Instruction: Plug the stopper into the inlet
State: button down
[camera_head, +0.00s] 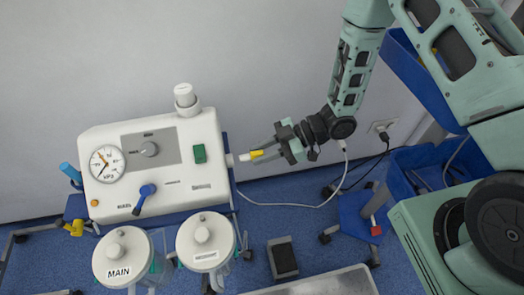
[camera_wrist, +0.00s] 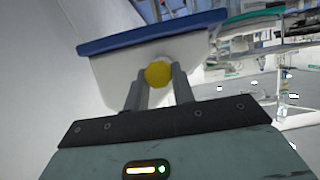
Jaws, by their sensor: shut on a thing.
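My gripper (camera_head: 266,152) is shut on a small yellow stopper (camera_head: 257,154). The stopper's round yellow end also shows between the fingers in the wrist view (camera_wrist: 158,74). A short white inlet (camera_head: 230,160) sticks out of the right side of the white suction machine (camera_head: 118,168). The stopper is just to the right of the inlet and points left toward it. A whitish tip shows at its left end, very close to the inlet; I cannot tell whether they touch. In the wrist view the machine's side stands directly beyond the stopper, which hides the inlet.
Two lidded jars (camera_head: 206,241) stand in front of the machine, one marked MAIN (camera_head: 121,257). A green switch (camera_head: 199,153) and a blue lever (camera_head: 145,198) are on the machine's front. A white cable runs below my gripper. Blue bins (camera_head: 430,170) stand at the right.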

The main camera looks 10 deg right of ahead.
jog(key=shift+a, duration=1.5)
jog(key=c, duration=1.1)
grip_release()
jog(key=v, duration=0.7)
jog(key=shift+d, duration=0.25)
